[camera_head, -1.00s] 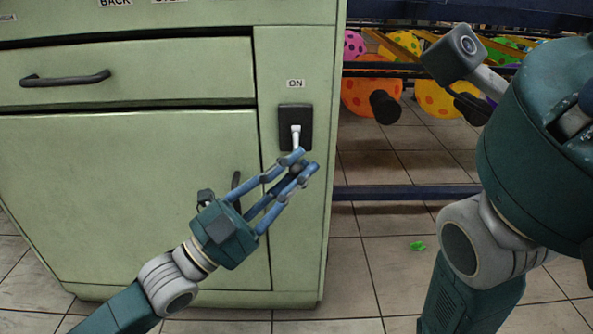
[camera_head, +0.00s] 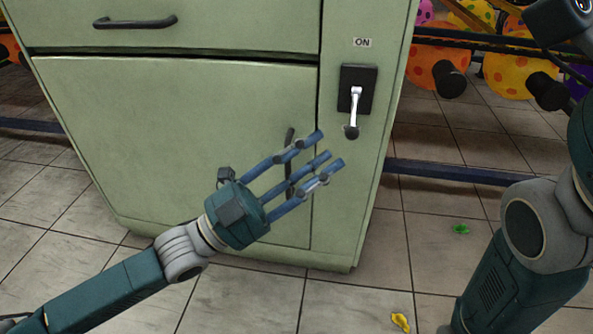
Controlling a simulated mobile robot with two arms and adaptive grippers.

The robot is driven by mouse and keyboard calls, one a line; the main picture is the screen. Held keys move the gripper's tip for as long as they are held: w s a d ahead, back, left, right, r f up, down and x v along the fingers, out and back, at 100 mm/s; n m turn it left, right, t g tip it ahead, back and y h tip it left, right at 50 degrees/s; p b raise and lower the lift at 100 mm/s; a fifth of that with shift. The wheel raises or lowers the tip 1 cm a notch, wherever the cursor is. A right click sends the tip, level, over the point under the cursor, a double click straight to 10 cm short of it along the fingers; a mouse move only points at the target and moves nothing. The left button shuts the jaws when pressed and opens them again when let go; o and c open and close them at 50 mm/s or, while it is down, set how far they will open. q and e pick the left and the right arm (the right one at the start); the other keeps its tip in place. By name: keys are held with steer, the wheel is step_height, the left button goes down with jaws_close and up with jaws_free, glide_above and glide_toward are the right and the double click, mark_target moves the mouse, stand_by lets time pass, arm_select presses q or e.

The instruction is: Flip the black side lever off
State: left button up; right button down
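The side lever (camera_head: 354,106) is on a black plate (camera_head: 371,82) on the green cabinet's narrow right panel. It has a silver shaft and a dark knob, and it hangs downward. An "ON" label (camera_head: 362,43) sits above the plate. My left gripper (camera_head: 327,154) is below and to the left of the knob, apart from it in the picture. Its blue fingers are spread, with nothing between them. My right arm shows at the right edge, but its fingers are not in view.
The green cabinet (camera_head: 190,120) has a drawer handle (camera_head: 135,23) at upper left and a dark door handle (camera_head: 289,150) behind my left fingers. A green scrap (camera_head: 461,229) and a yellow scrap (camera_head: 400,322) lie on the tiled floor.

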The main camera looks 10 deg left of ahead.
arm_select(q)
steer(key=v, duration=0.5)
stand_by(0.3)
